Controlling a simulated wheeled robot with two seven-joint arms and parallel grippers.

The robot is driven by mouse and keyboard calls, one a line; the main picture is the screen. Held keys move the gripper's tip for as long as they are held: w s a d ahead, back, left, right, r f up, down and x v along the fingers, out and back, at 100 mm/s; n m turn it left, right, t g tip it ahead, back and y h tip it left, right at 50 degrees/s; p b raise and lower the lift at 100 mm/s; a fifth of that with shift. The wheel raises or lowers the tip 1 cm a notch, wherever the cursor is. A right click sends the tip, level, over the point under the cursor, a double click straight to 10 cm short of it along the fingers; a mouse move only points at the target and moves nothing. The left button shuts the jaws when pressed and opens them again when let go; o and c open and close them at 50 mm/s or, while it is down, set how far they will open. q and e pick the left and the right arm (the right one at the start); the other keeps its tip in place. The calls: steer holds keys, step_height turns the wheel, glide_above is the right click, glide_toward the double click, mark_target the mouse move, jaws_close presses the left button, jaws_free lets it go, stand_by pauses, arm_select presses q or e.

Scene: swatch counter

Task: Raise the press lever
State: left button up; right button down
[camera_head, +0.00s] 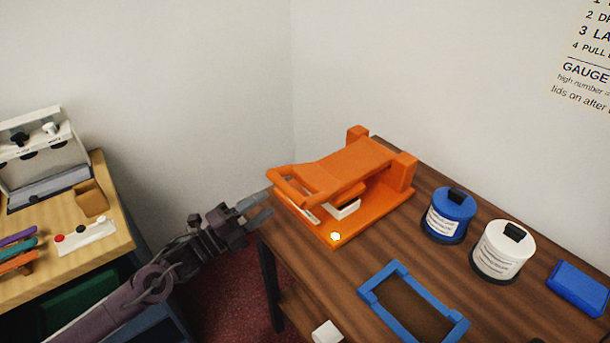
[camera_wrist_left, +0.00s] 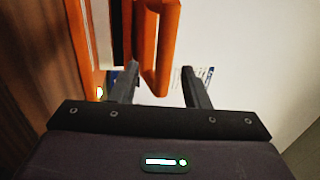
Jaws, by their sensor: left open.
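The orange press (camera_head: 376,212) stands at the far left of the dark wooden table. Its orange lever (camera_head: 352,162) reaches from the rear posts toward the left and lies low above the base, ending in a loop-shaped handle (camera_head: 290,188). My left gripper (camera_head: 262,207) is beside the handle, at the table's left edge. In the left wrist view my open fingers (camera_wrist_left: 160,75) are on either side of the orange handle bar (camera_wrist_left: 165,45), with gaps on both sides. My right gripper is not in view.
A blue frame (camera_head: 373,303) lies in front of the press. A blue-lidded jar (camera_head: 450,212), a white jar (camera_head: 502,250) and a blue block (camera_head: 579,288) are to the right. A small lit spot (camera_head: 335,237) shows on the press base. A light wooden counter (camera_head: 112,213) stands at left.

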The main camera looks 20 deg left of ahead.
mark_target(282, 189)
arm_select(q)
steer(key=shift+w+d+r, duration=0.15)
steer(key=shift+d+r, duration=0.05)
steer(key=shift+r, duration=0.25)
steer(key=x, duration=0.1)
steer(key=p+x, duration=0.1)
steer(key=x, duration=0.1)
steer(key=shift+a+r, duration=0.1)
steer(key=shift+r, duration=0.1)
steer(key=x, duration=0.2)
steer(key=shift+w+d+f, duration=0.1)
steer(key=shift+w+d, duration=0.15)
steer(key=shift+d, duration=0.05)
steer(key=shift+w+d+p, duration=0.3)
steer(key=shift+w+d, duration=0.05)
steer(key=shift+w, duration=0.05)
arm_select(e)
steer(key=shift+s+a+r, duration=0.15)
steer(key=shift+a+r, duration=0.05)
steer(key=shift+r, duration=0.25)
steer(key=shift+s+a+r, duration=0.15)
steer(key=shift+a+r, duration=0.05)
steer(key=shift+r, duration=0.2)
arm_select(q)
jaws_close()
